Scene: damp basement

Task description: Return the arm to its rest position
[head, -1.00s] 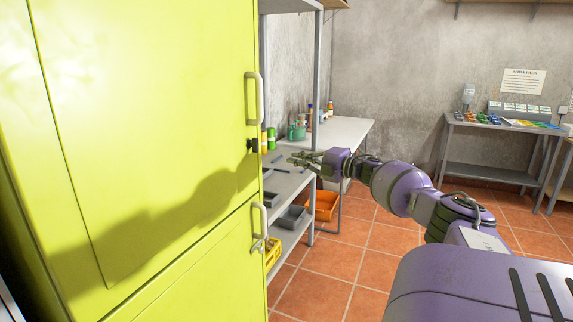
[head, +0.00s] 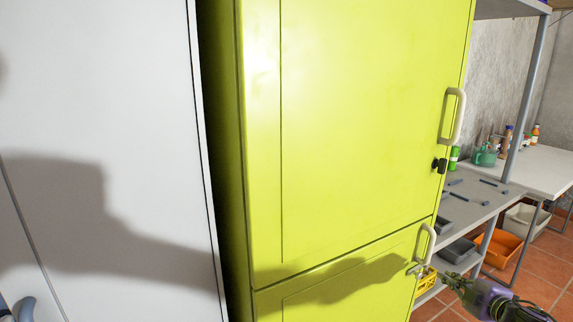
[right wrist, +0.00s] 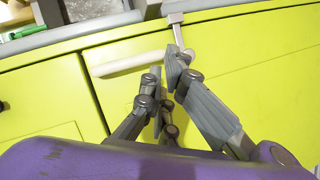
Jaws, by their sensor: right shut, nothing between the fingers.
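My right gripper (head: 452,278) shows at the lower right of the head view, low in front of the shelf unit and just right of the yellow-green cabinet (head: 350,120). In the right wrist view its fingers (right wrist: 166,72) are together with nothing held. The cabinet front fills much of that view behind the fingers, with a pale handle (right wrist: 130,63) beyond them. Whether the fingers touch the cabinet cannot be told. Most of the right arm is outside the head view.
A white cabinet (head: 110,110) stands left of the yellow-green one. The upper door handle (head: 455,115) and lower handle (head: 427,243) stick out. The grey shelf (head: 475,210) holds tools and trays; an orange bin (head: 500,248) sits below. Tiled floor (head: 540,290) shows at right.

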